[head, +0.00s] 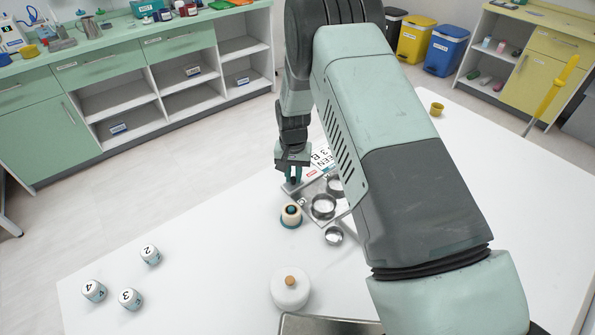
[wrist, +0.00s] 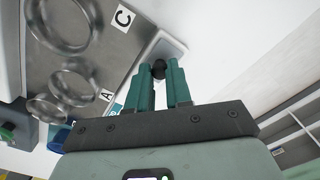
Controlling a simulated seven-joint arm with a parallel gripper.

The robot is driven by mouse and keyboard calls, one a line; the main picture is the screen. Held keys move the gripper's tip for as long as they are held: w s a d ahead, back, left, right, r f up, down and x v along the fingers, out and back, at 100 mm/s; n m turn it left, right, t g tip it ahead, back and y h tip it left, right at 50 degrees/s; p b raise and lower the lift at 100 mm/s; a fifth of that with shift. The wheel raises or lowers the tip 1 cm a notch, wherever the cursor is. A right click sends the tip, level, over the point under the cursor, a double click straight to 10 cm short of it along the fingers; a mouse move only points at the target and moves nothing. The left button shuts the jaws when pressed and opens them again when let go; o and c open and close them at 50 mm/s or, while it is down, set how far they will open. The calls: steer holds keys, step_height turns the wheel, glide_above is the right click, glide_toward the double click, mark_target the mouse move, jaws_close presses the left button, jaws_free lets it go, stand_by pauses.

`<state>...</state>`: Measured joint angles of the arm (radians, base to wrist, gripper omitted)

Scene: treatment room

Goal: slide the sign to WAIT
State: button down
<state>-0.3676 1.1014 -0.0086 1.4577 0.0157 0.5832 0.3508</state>
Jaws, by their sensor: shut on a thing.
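My gripper (head: 294,178) reaches down at the near-left edge of a grey metal holder (head: 306,190) on the white table. In the wrist view its teal fingers (wrist: 160,72) are shut on a small black knob (wrist: 158,66). The knob stands over a pale grey recessed strip (wrist: 171,48) at the edge of the metal plate (wrist: 117,55). A white card with red and black print (head: 322,159) stands just behind my gripper, partly hidden by my arm. I cannot read WAIT in either view, and I cannot tell the sign's position.
Several metal rings or cups (head: 323,206) sit on and beside the holder, near labels A (wrist: 106,95) and C (wrist: 122,18). A cream-and-teal round object (head: 291,216), a white lidded pot (head: 290,288) and numbered blocks (head: 130,298) stand nearer. The table's left middle is clear.

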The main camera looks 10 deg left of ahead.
steer(key=c, duration=1)
jaws_free()
steer(key=shift+c, duration=0.2)
step_height(320, 180, up, 11)
step_height(320, 180, up, 16)
steer(key=f+t, duration=0.1)
steer(key=t, duration=0.1)
glide_above(294, 178)
steer(key=s+d, duration=0.3)
steer(key=d, duration=0.3)
steer(key=s+d+r, duration=0.6)
steer(key=s+r, duration=0.2)
steer(key=r, duration=0.3)
steer(key=s+d+r+t, duration=0.1)
steer(key=s+d+r, duration=0.1)
steer(key=s, duration=0.8)
steer(key=s+d+r+t, duration=0.2)
steer(key=s+d, duration=0.3)
steer(key=s, duration=0.5)
steer(key=shift+s+r+t, duration=0.2)
steer(key=shift+r+t, duration=0.05)
steer(key=shift+t, duration=0.05)
